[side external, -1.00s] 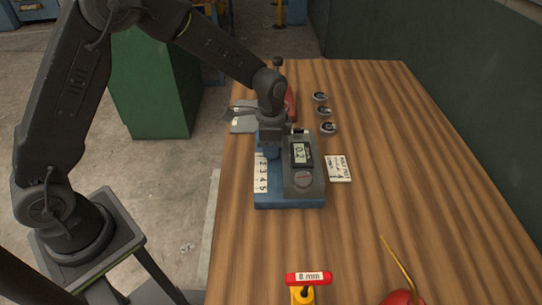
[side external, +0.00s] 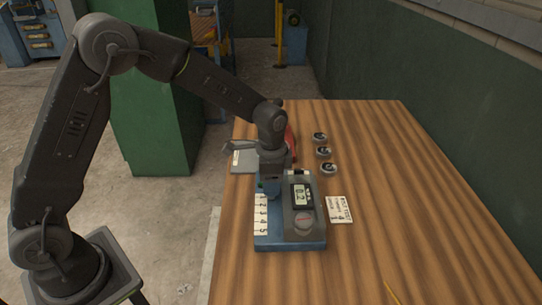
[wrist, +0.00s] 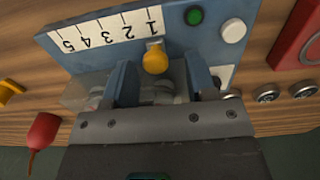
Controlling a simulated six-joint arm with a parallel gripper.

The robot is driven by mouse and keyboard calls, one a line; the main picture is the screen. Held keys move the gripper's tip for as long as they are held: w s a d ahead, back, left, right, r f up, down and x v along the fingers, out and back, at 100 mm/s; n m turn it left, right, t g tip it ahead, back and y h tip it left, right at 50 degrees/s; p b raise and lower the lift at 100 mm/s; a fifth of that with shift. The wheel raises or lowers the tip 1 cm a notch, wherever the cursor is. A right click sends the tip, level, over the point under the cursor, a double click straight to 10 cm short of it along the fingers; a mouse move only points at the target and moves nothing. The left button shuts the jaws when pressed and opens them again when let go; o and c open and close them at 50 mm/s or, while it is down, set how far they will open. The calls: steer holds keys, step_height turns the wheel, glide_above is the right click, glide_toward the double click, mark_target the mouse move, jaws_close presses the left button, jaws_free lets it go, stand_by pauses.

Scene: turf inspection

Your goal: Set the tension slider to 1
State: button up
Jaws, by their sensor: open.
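The tension slider is a yellow knob (wrist: 155,60) on a blue tester, beside a white number scale (wrist: 110,28) marked 1 to 5. The knob stands by the 1 end. My gripper (wrist: 160,74) is open, its two blue fingers on either side of the knob with gaps. I cannot tell whether either finger touches it. In the side external view my gripper (side external: 270,188) is low over the tester's blue base (side external: 290,246) and hides the knob. The scale (side external: 261,214) lies to its front left. The tester's display (side external: 301,195) seems to read 0.2.
A green button (wrist: 194,16) and a white button (wrist: 233,30) sit on the tester near the knob. Several round dials (side external: 323,152) stand behind it. A white card (side external: 339,209) lies to its right. The wooden table (side external: 430,210) is clear further right.

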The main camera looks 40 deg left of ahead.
step_height(320, 180, up, 12)
stand_by(0.3)
steer(key=shift+f, duration=0.1)
steer(key=s+a+r+n+t, duration=0.35)
steer(key=s+r, duration=0.45)
steer(key=s, duration=0.3)
steer(key=s+a+f+n+t, duration=0.1)
steer(key=s+n, duration=0.4)
steer(key=s, duration=0.8)
steer(key=shift+f+t, duration=0.15)
steer(key=shift+t, duration=0.4)
steer(key=shift+n, duration=0.25)
stand_by(1.0)
